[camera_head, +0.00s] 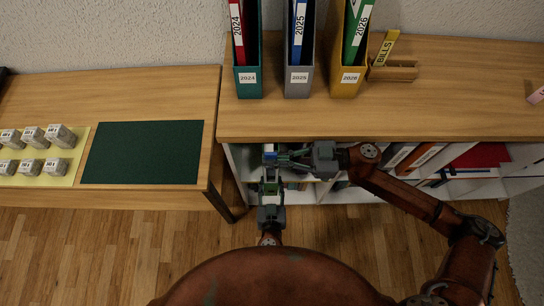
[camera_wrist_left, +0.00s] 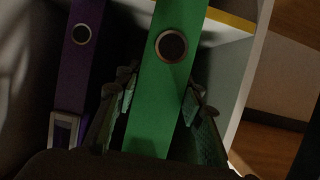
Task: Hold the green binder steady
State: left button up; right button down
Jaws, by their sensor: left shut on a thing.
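The green binder (camera_wrist_left: 152,90) stands in the middle of the left wrist view, its spine with a round dark finger hole facing the camera. My left gripper (camera_wrist_left: 168,105) has one finger on each side of this spine and is shut on it. In the head view my left gripper (camera_head: 270,182) is at the front of the low shelf, and the binder is hard to make out there. My right gripper (camera_head: 283,158) is just above it, fingers pointing left near a small blue and white thing (camera_head: 270,149). Its grip is unclear.
A purple binder (camera_wrist_left: 78,60) stands left of the green one. The shelf unit (camera_head: 420,122) bears teal (camera_head: 249,91), grey (camera_head: 299,91) and yellow (camera_head: 348,91) file holders with binders. A desk (camera_head: 160,82) with a dark green mat (camera_head: 145,152) is at left.

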aim_at(272, 153)
jog(key=shift+f, duration=0.2)
dwell(0.3)
jog(key=c, duration=2.1)
grip_release()
jog(key=shift+r, duration=0.2)
jog(key=shift+r, duration=2.85)
